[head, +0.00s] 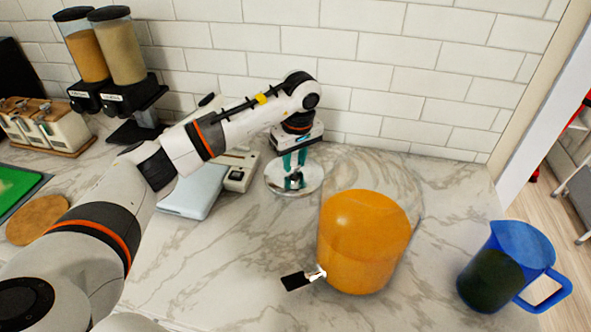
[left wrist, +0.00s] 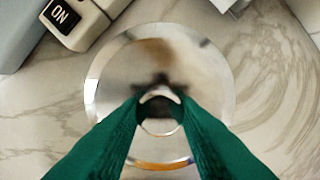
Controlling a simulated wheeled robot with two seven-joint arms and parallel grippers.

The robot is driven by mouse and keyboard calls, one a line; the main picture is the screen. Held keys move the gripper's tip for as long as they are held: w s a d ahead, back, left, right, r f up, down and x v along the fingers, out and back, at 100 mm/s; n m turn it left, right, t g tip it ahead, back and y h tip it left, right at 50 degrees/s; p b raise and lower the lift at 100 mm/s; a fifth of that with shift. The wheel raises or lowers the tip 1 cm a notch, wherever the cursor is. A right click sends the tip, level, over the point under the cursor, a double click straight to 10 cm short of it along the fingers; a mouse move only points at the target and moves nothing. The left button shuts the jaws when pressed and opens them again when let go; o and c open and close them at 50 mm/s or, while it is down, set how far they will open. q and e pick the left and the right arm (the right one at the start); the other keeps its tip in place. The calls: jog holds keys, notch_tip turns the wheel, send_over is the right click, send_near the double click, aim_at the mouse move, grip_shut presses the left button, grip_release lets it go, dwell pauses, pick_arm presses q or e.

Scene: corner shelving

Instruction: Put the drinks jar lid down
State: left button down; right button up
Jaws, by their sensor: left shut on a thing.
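The drinks jar lid (head: 311,177) is a round, shiny metal disc at the back of the counter, behind and left of the drinks jar. My left gripper (head: 294,182) points down over it, and its green fingers are shut on the small handle at its centre. In the left wrist view the lid (left wrist: 207,75) lies flat below the green fingers of my left gripper (left wrist: 160,108). I cannot tell whether it touches the counter. The drinks jar (head: 362,240), filled with orange liquid, stands upright with a black-handled tap at its lower left. My right gripper is not in view.
A blue jug (head: 500,268) with dark contents stands at the right. A kitchen scale (head: 197,190) and a white device (head: 238,172) lie just left of the lid. Two dispensers (head: 122,55) stand at the back left. The front-middle marble counter (head: 235,270) is clear.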

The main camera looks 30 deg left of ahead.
aim_at(295, 171)
pick_arm(q)
jog(key=shift+f, duration=0.35)
jog(key=f+p, duration=0.1)
jog(key=f, duration=0.2)
jog(key=shift+w+f, duration=0.15)
jog(key=shift+w, duration=0.05)
jog(key=shift+f, duration=0.15)
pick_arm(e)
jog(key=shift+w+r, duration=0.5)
pick_arm(q)
jog(key=shift+f, duration=0.15)
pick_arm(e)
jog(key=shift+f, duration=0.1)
pick_arm(q)
jog(key=c, duration=1.1)
grip_release()
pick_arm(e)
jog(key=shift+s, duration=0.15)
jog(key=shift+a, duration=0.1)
